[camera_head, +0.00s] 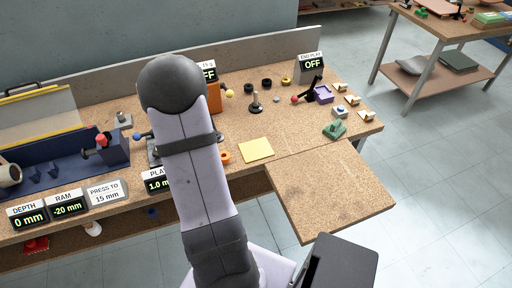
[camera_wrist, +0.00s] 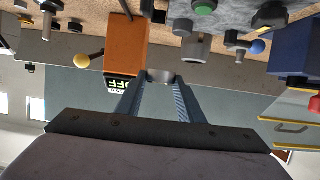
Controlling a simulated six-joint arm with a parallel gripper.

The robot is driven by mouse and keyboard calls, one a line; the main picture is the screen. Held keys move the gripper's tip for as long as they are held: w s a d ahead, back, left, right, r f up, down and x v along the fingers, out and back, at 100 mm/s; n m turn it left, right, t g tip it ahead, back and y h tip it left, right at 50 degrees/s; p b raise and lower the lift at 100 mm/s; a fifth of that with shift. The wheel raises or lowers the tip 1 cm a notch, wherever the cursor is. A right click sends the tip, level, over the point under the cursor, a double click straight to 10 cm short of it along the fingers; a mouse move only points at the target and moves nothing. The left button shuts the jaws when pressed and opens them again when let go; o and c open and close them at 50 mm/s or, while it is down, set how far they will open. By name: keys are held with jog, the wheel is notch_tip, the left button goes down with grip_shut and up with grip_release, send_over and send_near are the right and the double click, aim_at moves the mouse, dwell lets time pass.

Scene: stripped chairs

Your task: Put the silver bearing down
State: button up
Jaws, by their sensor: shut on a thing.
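My gripper (camera_wrist: 158,88) shows in the wrist view with its two fingers shut on the silver bearing (camera_wrist: 160,75), a small grey ring at the fingertips. The bearing is held in front of the bench, and I cannot tell its height. In the head view my arm hides both the gripper and the bearing.
An orange block (camera_wrist: 126,45) with a yellow-knobbed lever is close beside the fingers. A grey cylinder (camera_wrist: 195,46) and a green button (camera_wrist: 204,7) are nearby. The bench has a yellow note (camera_head: 256,149), a black peg on a base (camera_head: 255,104) and a purple holder (camera_head: 323,94). The side board (camera_head: 330,190) is clear.

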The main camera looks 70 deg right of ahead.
jog(key=s+d+f+m+g+h, duration=0.25)
jog(key=s+d+m+g, duration=0.2)
jog(key=s, duration=0.45)
jog(key=m+g+h, duration=0.1)
jog(key=m+g, duration=0.3)
jog(key=g, duration=0.1)
send_over(254, 153)
jog(key=shift+r, duration=0.2)
jog(key=shift+d+f, duration=0.1)
jog(key=shift+f, duration=2.8)
jog(key=shift+f, duration=0.1)
jog(key=shift+f, duration=2)
